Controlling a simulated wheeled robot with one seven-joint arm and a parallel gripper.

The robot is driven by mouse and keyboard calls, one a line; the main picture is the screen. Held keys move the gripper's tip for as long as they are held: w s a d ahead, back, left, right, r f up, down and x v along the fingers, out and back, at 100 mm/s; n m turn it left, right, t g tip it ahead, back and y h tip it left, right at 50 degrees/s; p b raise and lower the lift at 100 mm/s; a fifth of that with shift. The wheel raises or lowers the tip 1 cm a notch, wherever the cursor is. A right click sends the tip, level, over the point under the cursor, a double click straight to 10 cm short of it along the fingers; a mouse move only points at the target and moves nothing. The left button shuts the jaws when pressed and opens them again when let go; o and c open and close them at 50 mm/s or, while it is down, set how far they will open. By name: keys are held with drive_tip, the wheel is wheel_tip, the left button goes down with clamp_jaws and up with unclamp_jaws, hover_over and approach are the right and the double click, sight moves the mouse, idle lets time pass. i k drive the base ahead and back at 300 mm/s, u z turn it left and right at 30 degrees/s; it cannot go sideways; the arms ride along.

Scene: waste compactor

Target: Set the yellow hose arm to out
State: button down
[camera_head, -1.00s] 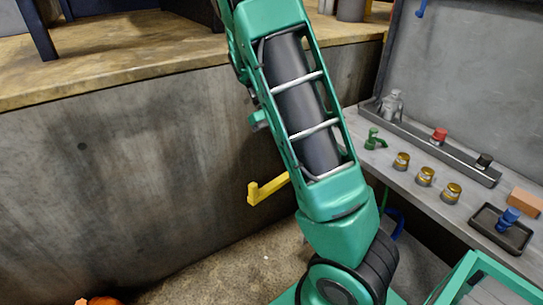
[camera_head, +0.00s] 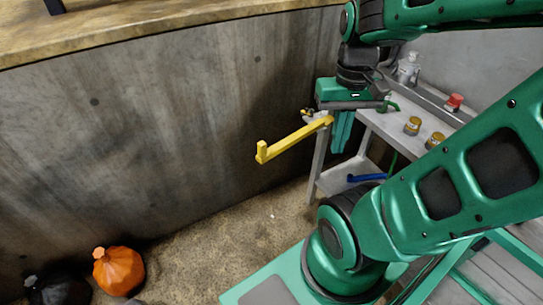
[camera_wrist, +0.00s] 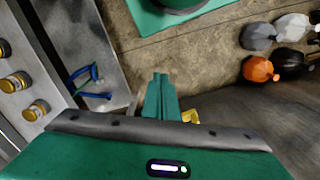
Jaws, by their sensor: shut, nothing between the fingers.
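The yellow hose arm (camera_head: 292,140) is a bar with a short upturned end at its left. It sticks out in front of the curved concrete wall, and its right end meets the gripper in the picture. My gripper (camera_head: 341,148) is shut and empty, its fingers pointing down at the right end of the bar. I cannot tell whether they touch it. The wrist view shows the shut green fingers (camera_wrist: 161,82) with a small piece of the yellow hose arm (camera_wrist: 190,116) just right of them; the rest is hidden behind my gripper.
A grey metal workbench (camera_head: 378,125) with brass-coloured jars (camera_head: 412,126) and a red-capped item (camera_head: 454,102) stands right of the gripper. An orange bag (camera_head: 119,271) and a dark bag (camera_head: 62,289) lie at lower left. The floor between is clear.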

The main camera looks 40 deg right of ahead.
sight(264, 154)
drive_tip(key=k, duration=0.95)
drive_tip(key=z, duration=0.6)
drive_tip(key=i, duration=0.7)
drive_tip(key=z, duration=0.1)
